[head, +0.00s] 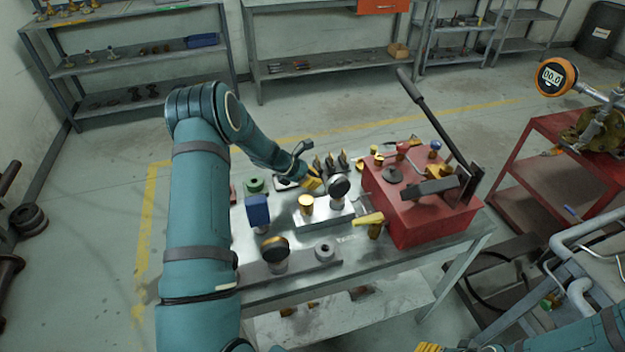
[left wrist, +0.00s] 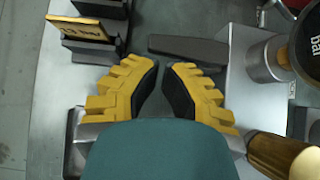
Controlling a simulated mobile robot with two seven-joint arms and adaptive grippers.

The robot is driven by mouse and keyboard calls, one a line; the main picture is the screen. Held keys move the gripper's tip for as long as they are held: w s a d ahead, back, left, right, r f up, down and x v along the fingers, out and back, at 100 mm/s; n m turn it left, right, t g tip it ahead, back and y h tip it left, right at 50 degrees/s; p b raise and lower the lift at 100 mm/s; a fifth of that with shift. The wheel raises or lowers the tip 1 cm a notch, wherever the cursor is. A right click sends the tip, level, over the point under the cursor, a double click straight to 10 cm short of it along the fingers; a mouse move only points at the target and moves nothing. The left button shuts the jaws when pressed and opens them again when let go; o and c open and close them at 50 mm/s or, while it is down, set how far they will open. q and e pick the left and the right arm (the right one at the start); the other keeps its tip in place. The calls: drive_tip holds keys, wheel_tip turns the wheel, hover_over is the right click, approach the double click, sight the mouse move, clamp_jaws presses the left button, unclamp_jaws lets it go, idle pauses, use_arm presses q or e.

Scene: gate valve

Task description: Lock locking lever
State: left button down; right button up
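My left gripper (head: 312,182) is over the workbench, beside a dark round gauge (head: 339,187). In the left wrist view its yellow fingers with dark pads (left wrist: 161,72) stand apart, with a narrow gap at the tips and nothing between them. A dark flat bar (left wrist: 188,48), possibly the locking lever, lies just beyond the fingertips. I cannot tell whether they touch it. It joins or lies beside a grey metal block (left wrist: 252,85). In the head view I cannot make the bar out clearly near the gripper. Only yellow tips of my right gripper (head: 428,347) show at the bottom edge.
Close to the left gripper stand a brass cylinder (head: 306,205), a blue part (head: 257,210) and a green part (head: 254,185). A yellow-handled valve (head: 370,220) and a red box (head: 420,222) with a long black handle (head: 430,110) are to the right. Shelves (head: 130,60) line the back.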

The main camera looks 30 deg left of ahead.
use_arm(q)
drive_tip(key=shift+w+m+g+h+p, duration=0.4)
drive_tip(key=shift+w+m, duration=0.1)
drive_tip(key=shift+m, duration=0.3)
drive_tip(key=shift+w+d+m+g+h, duration=0.15)
drive_tip(key=shift+w+m+g+h, duration=0.2)
drive_tip(key=shift+m, duration=0.25)
drive_tip(key=shift+w+d, duration=0.2)
drive_tip(key=shift+w, duration=0.1)
drive_tip(key=shift+s, duration=0.1)
drive_tip(key=shift+s+a, duration=0.1)
drive_tip(key=shift+s, duration=0.6)
